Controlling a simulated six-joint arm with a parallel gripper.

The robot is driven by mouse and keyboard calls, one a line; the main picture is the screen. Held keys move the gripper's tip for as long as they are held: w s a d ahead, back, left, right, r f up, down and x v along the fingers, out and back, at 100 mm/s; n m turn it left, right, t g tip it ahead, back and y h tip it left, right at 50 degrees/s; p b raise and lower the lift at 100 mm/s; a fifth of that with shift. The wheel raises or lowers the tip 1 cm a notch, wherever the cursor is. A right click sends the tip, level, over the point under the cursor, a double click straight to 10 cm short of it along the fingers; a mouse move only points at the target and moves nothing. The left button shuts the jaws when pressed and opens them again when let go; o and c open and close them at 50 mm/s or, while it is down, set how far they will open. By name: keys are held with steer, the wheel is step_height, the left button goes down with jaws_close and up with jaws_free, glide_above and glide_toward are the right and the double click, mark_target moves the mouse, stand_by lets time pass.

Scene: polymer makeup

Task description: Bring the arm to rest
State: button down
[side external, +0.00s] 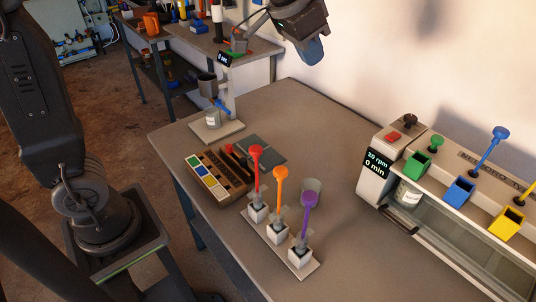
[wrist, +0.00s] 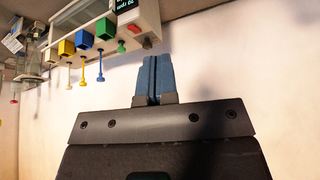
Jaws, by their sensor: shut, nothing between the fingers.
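My gripper (side external: 311,52) is raised at the top of the side view, above the back of the table and near the white wall. Its blue fingers are together and point down, with nothing between them. In the wrist view the blue fingers (wrist: 149,72) lie side by side, touching, with only the pale wall behind them. They are clear of the table (side external: 335,135) and of everything on it.
A roller machine (side external: 374,180) reads "20 rpm 0 min". A dispenser stand (side external: 228,100) holds a jar (side external: 212,119). The table's back middle is clear.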

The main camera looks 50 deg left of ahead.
steer(key=s+a+f+n, duration=0.1)
steer(key=s+a+f, duration=0.2)
steer(key=s, duration=0.8)
steer(key=s+a+f+n+y, duration=0.1)
steer(key=s+f, duration=0.4)
steer(key=s, duration=0.6)
steer(key=a+n, duration=0.1)
steer(key=a, duration=0.1)
steer(key=shift+a+f, duration=0.15)
steer(key=shift+a, duration=0.25)
stand_by(5.2)
